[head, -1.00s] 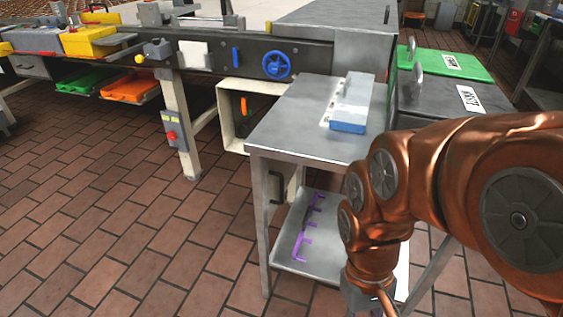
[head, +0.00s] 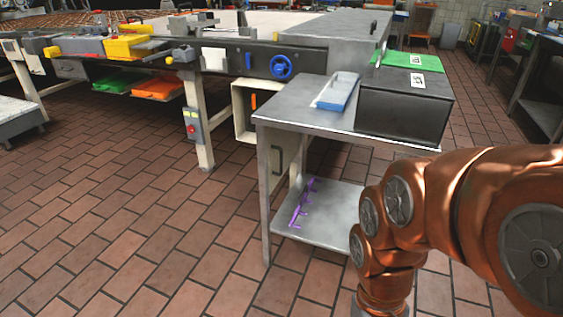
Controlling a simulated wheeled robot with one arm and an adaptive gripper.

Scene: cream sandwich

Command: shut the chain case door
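A cream, open-fronted case (head: 240,112) hangs under the near side of the conveyor machine, behind the steel table. It appears to be the chain case, with an orange part (head: 253,101) inside it. A grey panel with a dark handle (head: 277,160) shows below it, between the table's legs. It may be the case door standing open, but the table hides much of it. My copper-coloured arm (head: 395,205) fills the lower right and runs down past the bottom edge. My gripper is out of the picture, so its fingers cannot be seen.
The steel table (head: 285,110) stands in front of the case, bearing a blue-grey tray (head: 338,92) and a black box (head: 400,115). Purple pieces (head: 303,203) lie on its lower shelf (head: 335,215). A post with a red button (head: 192,127) stands left. Tiled floor (head: 150,220) is clear at left.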

